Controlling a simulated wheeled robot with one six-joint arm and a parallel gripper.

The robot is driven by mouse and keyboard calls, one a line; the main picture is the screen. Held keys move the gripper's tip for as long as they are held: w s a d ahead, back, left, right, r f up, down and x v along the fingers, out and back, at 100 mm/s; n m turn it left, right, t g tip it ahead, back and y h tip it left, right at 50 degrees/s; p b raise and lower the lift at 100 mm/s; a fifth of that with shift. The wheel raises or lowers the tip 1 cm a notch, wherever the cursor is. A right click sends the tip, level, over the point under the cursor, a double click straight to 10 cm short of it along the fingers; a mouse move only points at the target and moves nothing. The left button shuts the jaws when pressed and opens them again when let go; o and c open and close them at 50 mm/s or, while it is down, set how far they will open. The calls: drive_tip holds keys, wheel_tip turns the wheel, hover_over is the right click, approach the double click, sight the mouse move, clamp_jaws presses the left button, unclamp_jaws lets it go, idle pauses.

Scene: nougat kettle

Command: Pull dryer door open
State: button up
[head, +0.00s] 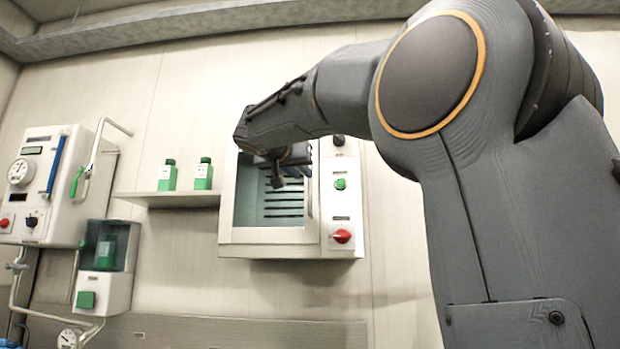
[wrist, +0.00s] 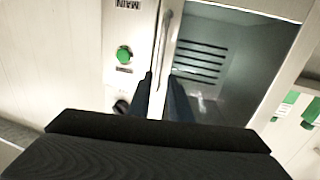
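The dryer door (head: 265,236) is on the wall unit in the middle of the head view. It has a pale frame and a dark window with slats behind it, and looks shut. Its upright bar handle (wrist: 168,38) runs along the door edge beside the control panel. My gripper (wrist: 161,76) is at the handle, with one dark finger on each side of the bar. The fingers look apart, with a small gap around the bar; contact is not clear. In the head view my arm's end hides the upper part of the door.
The control panel (head: 341,205) beside the door carries a green button (head: 340,184) and a red knob (head: 342,236). A shelf (head: 170,199) with two green bottles is left of the dryer. A wall unit (head: 45,185) and a dispenser (head: 105,290) are farther left.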

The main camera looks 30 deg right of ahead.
drive_tip(key=r+p+x, duration=0.1)
drive_tip(key=p+x, duration=0.2)
drive_tip(key=x, duration=0.4)
drive_tip(key=shift+d+p, duration=0.4)
drive_tip(key=shift+w+r, duration=0.1)
drive_tip(key=shift+c, duration=0.2)
clamp_jaws()
